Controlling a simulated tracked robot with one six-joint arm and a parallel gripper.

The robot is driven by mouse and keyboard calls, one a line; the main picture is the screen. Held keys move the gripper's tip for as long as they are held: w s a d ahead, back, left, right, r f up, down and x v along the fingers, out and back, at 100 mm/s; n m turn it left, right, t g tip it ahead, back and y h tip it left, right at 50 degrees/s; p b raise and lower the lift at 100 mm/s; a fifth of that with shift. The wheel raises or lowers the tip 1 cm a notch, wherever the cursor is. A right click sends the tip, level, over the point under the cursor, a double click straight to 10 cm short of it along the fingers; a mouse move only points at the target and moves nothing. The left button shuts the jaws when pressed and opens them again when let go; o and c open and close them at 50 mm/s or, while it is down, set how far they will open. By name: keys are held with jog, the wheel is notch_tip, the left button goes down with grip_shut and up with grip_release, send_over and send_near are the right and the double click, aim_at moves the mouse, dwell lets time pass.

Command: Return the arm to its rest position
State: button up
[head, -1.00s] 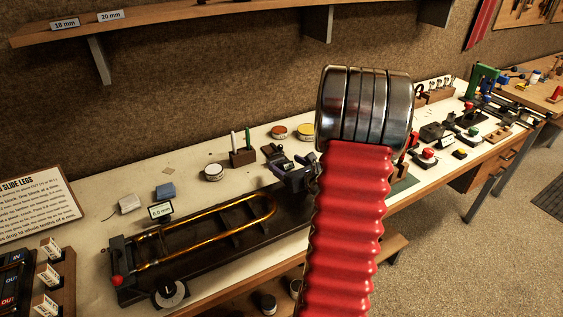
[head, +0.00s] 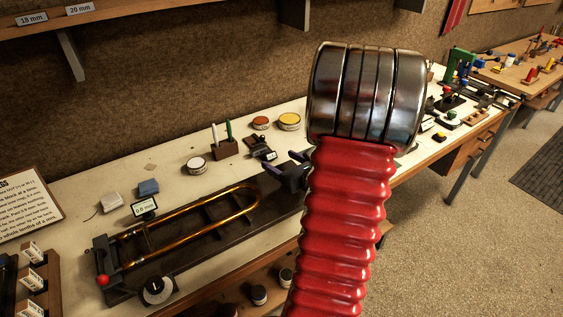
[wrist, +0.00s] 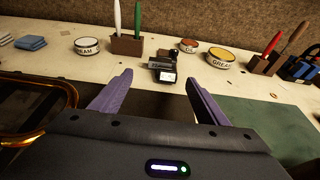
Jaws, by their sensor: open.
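My arm rises in front of the bench in the head view, with a red ribbed sleeve and a metal ringed joint. My gripper (head: 285,174) shows in part to the left of the sleeve, past the right end of the brass slide (head: 205,216). In the wrist view my gripper (wrist: 159,78) has its two purple fingers spread wide, with nothing between them. A small dark device (wrist: 162,68) with a white label stands on the bench beyond the fingertips. The rest of the wrist is hidden behind the sleeve.
The slide lies on a dark fixture beside a 0.0 mm display (head: 144,207). A pen block (head: 224,148), a cream tin (head: 197,166) and a grease tin (head: 289,121) stand further back. A shelf (head: 150,10) runs along the wall above. A green mat (wrist: 262,122) lies at right.

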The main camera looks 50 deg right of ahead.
dwell(0.6)
jog(key=w+a+r+n+y, duration=0.1)
jog(key=a, duration=0.1)
jog(key=w+a+r+n+y, duration=0.1)
jog(key=a+n, duration=0.1)
jog(key=a, duration=0.1)
jog(key=w+a+r+n+y, duration=0.1)
jog(key=w+a, duration=0.1)
jog(key=a, duration=0.1)
jog(key=shift+n, duration=0.3)
jog(key=a+r+n+g+y, duration=0.2)
jog(key=a+n+y, duration=0.2)
jog(key=a+n, duration=0.5)
jog(key=a+r+n+g+y, duration=0.2)
jog(key=a+n+y, duration=0.15)
jog(key=a, duration=1.05)
jog(key=s+a+n+g, duration=0.3)
jog(key=s+a+n, duration=0.1)
jog(key=a+n, duration=0.3)
jog(key=s+a+r+n+h, duration=0.1)
jog(key=s+r+n+h, duration=0.1)
jog(key=s+n, duration=0.3)
jog(key=s+a+r+n+g+h, duration=0.1)
jog(key=s+r+n+h, duration=0.2)
jog(key=n, duration=0.7)
jog(key=s+h, duration=0.1)
jog(key=s, duration=0.1)
jog(key=shift+s+a+r, duration=0.25)
jog(key=shift+s+a, duration=0.1)
jog(key=shift+a, duration=0.05)
